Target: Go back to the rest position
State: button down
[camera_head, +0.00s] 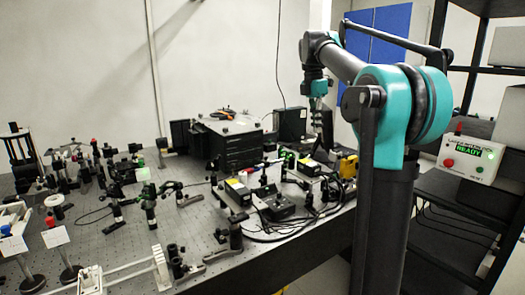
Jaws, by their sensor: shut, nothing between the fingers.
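My arm rises at the right of the head view, folded high, with grey links and teal joints. My gripper (326,136) hangs pointing down from the wrist at the arm's far end, in front of the wall and above the right rear part of the optical bench (125,262). It is small and dark against dark things behind it, so its fingers are hard to make out. It looks shut, and I see nothing held in it. A control box (470,158) at the right has a lit green display reading READY, with a red button and a green one.
Several optics mounts and posts crowd the bench. A black box (226,143) stands at its back, and a small dark box with a dial (276,207) lies nearer the right edge. A black shelf rack (455,185) stands at the right. Space above the bench's left is clear.

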jog(key=s+f+m+t, duration=0.1)
jog(key=s+f+m, duration=0.4)
jog(key=f, duration=0.5)
jog(key=s+f+m+t, duration=0.1)
jog(key=s+f+m, duration=0.4)
jog(key=f, duration=0.5)
jog(key=s+f+m+t+y, duration=0.1)
jog(key=s+f+m+t, duration=0.1)
jog(key=s+f+m, duration=1.1)
jog(key=s+f, duration=0.4)
jog(key=f, duration=0.2)
jog(key=shift+s+d+f+t, duration=0.2)
jog(key=shift+s+f+t, duration=0.1)
jog(key=shift+s+f, duration=0.1)
